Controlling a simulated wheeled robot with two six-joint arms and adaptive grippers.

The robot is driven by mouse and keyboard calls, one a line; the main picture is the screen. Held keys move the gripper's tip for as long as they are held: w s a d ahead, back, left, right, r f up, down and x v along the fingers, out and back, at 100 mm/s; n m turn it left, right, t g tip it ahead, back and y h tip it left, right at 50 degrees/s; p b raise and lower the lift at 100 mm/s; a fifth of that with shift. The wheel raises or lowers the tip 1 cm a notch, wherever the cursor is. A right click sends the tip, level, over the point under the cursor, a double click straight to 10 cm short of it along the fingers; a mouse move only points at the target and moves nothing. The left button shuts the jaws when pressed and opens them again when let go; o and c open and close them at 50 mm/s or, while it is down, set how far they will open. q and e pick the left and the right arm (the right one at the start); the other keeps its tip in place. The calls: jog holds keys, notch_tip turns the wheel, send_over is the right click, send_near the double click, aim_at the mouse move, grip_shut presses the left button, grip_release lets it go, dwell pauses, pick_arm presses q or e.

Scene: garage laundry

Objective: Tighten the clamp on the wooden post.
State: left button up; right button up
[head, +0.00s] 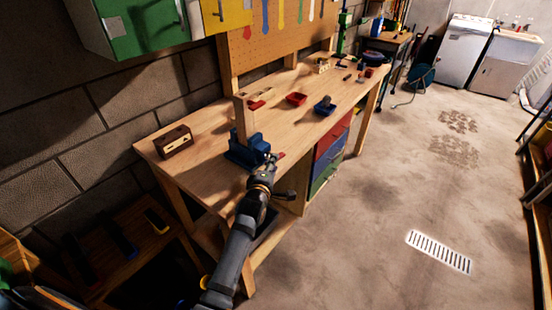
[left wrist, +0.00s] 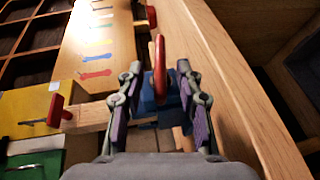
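The wooden post (head: 243,119) stands upright from a blue vise-like clamp (head: 248,149) on the workbench. The clamp's blue body also shows in the left wrist view (left wrist: 148,104). A red handle (left wrist: 160,66) stands out from the blue body, and its red also shows at the clamp in the head view (head: 281,155). My left gripper (left wrist: 163,82) is open, with one finger on each side of the red handle. I see gaps beside the handle; whether a finger touches it is unclear. A red piece (head: 256,104) sits by the post's upper part. My right gripper is out of view.
The workbench (head: 208,120) carries a brown wooden box (head: 173,141), a red tray (head: 296,99) and a blue tray (head: 324,106). A pegboard (head: 275,42) with tools stands behind. Colored drawers (head: 328,157) are under the bench. The floor to the right is clear, with a drain grate (head: 438,252).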

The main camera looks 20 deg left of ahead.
pick_arm(q)
jog(key=w, duration=0.4)
jog(key=shift+a+f, duration=0.1)
jog(key=shift+f, duration=0.25)
jog(key=shift+c, duration=0.3)
grip_shut()
